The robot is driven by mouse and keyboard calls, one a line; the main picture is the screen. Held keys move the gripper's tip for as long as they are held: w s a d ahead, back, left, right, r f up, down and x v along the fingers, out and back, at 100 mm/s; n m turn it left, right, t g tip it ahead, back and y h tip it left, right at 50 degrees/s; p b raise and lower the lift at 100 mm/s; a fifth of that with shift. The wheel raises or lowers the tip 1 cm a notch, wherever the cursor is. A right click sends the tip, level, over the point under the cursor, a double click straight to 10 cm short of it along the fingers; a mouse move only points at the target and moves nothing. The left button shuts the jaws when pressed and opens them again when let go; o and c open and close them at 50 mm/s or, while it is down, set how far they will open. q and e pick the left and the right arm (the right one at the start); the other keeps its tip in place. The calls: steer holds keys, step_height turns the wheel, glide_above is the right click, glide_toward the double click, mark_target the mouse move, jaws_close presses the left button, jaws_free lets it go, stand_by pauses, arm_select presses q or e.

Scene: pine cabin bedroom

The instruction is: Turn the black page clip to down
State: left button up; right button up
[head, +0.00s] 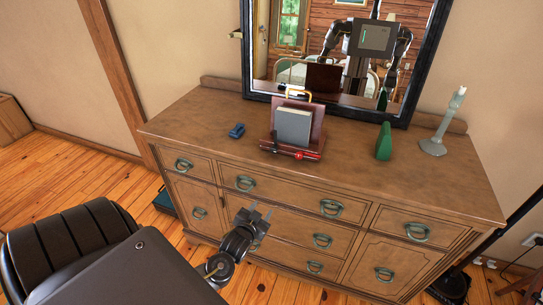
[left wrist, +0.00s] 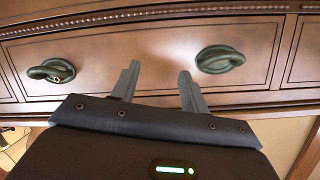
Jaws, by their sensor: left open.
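A reddish-brown book stand (head: 318,136) stands on the dresser top in front of the mirror. The black page clip is too small to make out surely. My left gripper (head: 260,212) is open and empty, low in front of the dresser drawers, below and apart from the stand. In the left wrist view its fingers (left wrist: 159,74) point at the drawer fronts. My right gripper is not in view.
The dresser top (head: 210,110) also bears a small blue toy car (head: 237,131), a green object (head: 384,142) and a pale green candlestick (head: 435,144). The dark-framed mirror (head: 418,75) rises behind. Drawer handles (head: 245,183) stick out near my left gripper. The dresser top's left part is mostly clear.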

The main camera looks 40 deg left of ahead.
mark_target(273, 152)
arm_select(q)
step_height(273, 152, up, 17)
steer(key=n+t+y, duration=0.1)
steer(key=n+t, duration=0.1)
steer(key=t, duration=0.1)
steer(key=x, duration=0.4)
steer(key=p+x, duration=0.1)
steer(key=x, duration=0.3)
steer(key=p+x, duration=0.1)
steer(key=x, duration=0.3)
steer(key=shift+s+a, duration=0.1)
steer(key=shift+a, duration=0.25)
jaws_close()
